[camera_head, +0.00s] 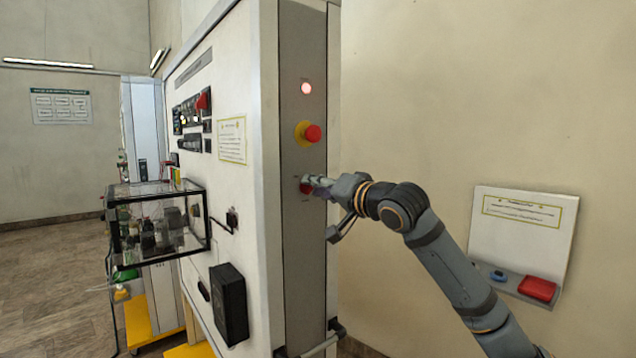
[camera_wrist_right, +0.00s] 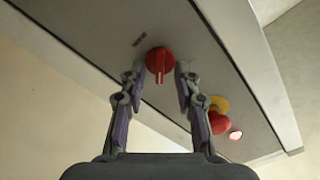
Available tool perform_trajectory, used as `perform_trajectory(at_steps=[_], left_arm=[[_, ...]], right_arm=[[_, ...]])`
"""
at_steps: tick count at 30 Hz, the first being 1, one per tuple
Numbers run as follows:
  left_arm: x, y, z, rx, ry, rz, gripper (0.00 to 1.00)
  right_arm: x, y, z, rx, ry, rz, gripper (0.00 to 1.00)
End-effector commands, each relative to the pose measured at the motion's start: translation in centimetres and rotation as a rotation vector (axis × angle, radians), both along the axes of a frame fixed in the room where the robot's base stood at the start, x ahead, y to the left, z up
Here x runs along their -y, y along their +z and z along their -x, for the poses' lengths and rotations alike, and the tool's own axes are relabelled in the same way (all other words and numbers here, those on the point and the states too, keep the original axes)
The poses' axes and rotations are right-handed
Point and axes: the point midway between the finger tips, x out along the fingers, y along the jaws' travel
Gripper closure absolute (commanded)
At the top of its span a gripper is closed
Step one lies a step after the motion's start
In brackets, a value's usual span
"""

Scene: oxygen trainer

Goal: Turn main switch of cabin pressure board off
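The cabin pressure board (camera_head: 262,250) is a tall white cabinet with a grey side strip. The main switch (camera_head: 305,187) is a red rotary knob on that strip, below a red emergency button on a yellow base. In the right wrist view the red knob (camera_wrist_right: 160,62) shows with its ridge pointing down the picture. My right gripper (camera_head: 318,182) is at the knob. In the right wrist view its two fingers (camera_wrist_right: 159,75) stand apart on either side of the knob, with small gaps. Fingers partly hide the knob in the head view. My left gripper is not in view.
The emergency button (camera_head: 312,133) and a lit lamp (camera_head: 306,88) sit above the knob. A handle bar (camera_head: 325,343) sticks out at the strip's bottom. A clear box (camera_head: 155,225) juts from the cabinet's front. A wall panel (camera_head: 525,225) with a red block is at right.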

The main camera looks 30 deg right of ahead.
Motion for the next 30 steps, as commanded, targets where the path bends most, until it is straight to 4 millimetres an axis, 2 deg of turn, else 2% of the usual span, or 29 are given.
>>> perform_trajectory(at_steps=[3,9,10,22,30], left_arm=[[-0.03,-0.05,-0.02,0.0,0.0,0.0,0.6],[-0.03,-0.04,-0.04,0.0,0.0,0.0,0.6],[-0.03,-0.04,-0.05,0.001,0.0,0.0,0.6],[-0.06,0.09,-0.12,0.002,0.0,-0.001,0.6],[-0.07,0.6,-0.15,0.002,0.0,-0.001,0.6]], right_arm=[[0.01,-0.04,0.01,0.0,0.0,0.0,0.71],[0.01,-0.01,0.03,0.0,0.0,0.0,0.98],[0.01,-0.01,0.03,0.0,0.0,0.0,1.0],[0.0,0.03,0.03,0.001,0.0,0.026,1.0],[-0.03,0.18,0.02,0.012,-0.001,0.175,1.0]])
